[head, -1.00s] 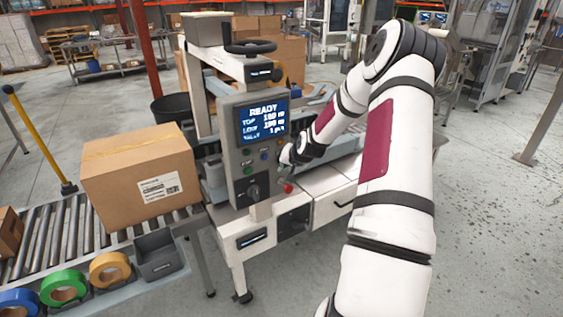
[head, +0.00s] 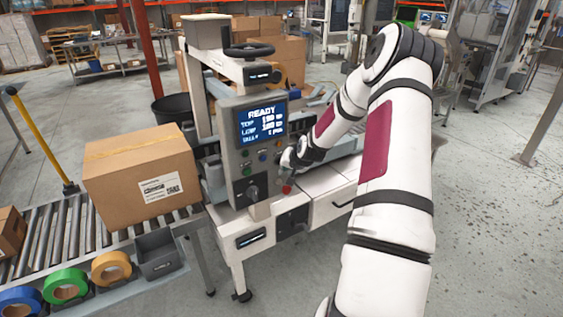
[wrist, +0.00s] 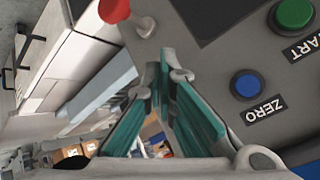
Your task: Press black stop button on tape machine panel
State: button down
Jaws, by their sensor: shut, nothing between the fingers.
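The tape machine's grey control panel (head: 240,170) has a lit READY screen (head: 262,125) with coloured buttons below it. My gripper (wrist: 165,72) is shut and empty, its fingertips close to the panel face; I cannot tell whether they touch it. In the wrist view the blue ZERO button (wrist: 248,85) and green START button (wrist: 293,13) are right of the fingers, and a red button (wrist: 114,10) is up and left. I cannot make out a black stop button in either view; the gripper and wrist cover part of the panel.
A cardboard box (head: 135,180) stands on the roller conveyor (head: 85,235) left of the panel. Tape rolls (head: 65,285) and a grey bin (head: 158,258) are in front of it. A yellow post (head: 40,140) stands at the left.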

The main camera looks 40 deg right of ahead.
jog(key=shift+s, duration=0.1)
jog(key=s+p, duration=0.1)
jog(key=s, duration=0.1)
jog(key=s+a+p, duration=0.1)
jog(key=s+p, duration=0.1)
jog(key=shift+s+a, duration=0.1)
jog(key=shift+s, duration=0.25)
dwell(1.0)
jog(key=s+a+r+n+g+b, duration=0.2)
jog(key=a+r+n, duration=0.5)
jog(key=a+r, duration=1.65)
jog(key=s+a+r+n+y, duration=0.1)
jog(key=s+a+r+n, duration=0.1)
jog(key=s+a, duration=0.6)
jog(key=s+a+r+n+y, duration=0.1)
jog(key=s+a+r, duration=0.3)
jog(key=s+a, duration=0.4)
jog(key=s+n, duration=0.1)
jog(key=s, duration=0.6)
jog(key=shift+a+r+g+y, duration=0.25)
jog(key=shift+r+g+y, duration=0.05)
jog(key=shift+g+y, duration=0.1)
jog(key=shift+s, duration=0.1)
